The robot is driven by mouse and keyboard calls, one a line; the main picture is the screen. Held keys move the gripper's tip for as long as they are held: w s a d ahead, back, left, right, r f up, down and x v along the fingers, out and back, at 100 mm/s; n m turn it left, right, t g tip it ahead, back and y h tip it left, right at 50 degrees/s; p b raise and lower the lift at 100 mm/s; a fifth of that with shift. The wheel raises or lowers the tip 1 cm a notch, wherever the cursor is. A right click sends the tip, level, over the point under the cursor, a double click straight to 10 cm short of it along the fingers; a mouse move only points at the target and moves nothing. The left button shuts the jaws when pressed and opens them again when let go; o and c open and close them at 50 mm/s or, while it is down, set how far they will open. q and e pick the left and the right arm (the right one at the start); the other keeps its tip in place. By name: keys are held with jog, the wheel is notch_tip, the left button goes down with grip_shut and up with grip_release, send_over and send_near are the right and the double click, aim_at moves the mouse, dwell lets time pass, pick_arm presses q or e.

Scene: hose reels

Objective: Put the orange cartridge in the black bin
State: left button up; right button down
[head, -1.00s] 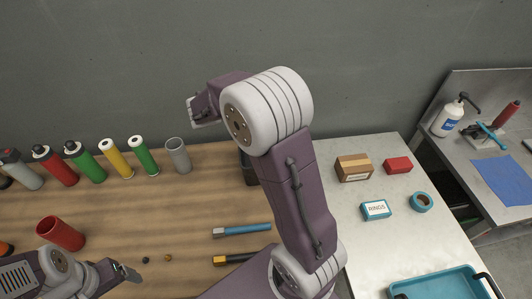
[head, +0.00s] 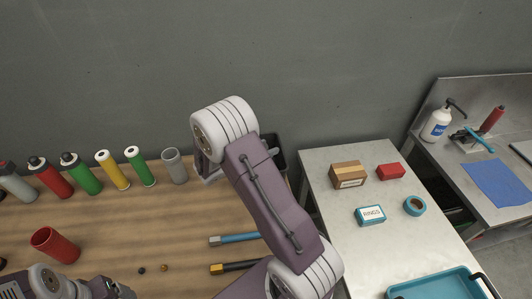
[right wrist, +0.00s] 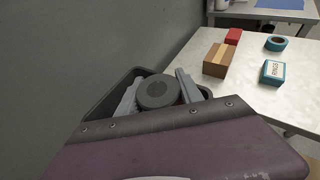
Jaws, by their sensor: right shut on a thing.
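My right gripper (right wrist: 157,92) is shut on a dark-ended cylinder (right wrist: 157,90). Only its round dark grey end shows between the fingers in the right wrist view, so I cannot see its body colour. In the head view the right gripper (head: 211,177) is mostly hidden behind my right wrist. The black bin (head: 278,150) is partly hidden behind my right arm. Its rim (right wrist: 101,110) shows in the right wrist view behind and around the held end; I cannot tell the height between them. No orange cartridge shows clearly. My left gripper (head: 122,291) is low at the left, its fingers unclear.
Red, green and yellow cartridges and a grey tube (head: 174,166) stand along the back of the wooden bench. A red cup (head: 55,245) leans at the left. Blue (head: 235,239) and black-handled tools lie mid-bench. A brown box (head: 348,174) and teal tray (head: 440,284) are on the right table.

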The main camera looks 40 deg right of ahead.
notch_tip(320, 180, down, 2)
jog(key=shift+f, duration=0.15)
jog(key=shift+f, duration=0.2)
jog(key=c, duration=0.8)
grip_release()
jog(key=shift+o, duration=0.2)
jog(key=shift+r, duration=0.15)
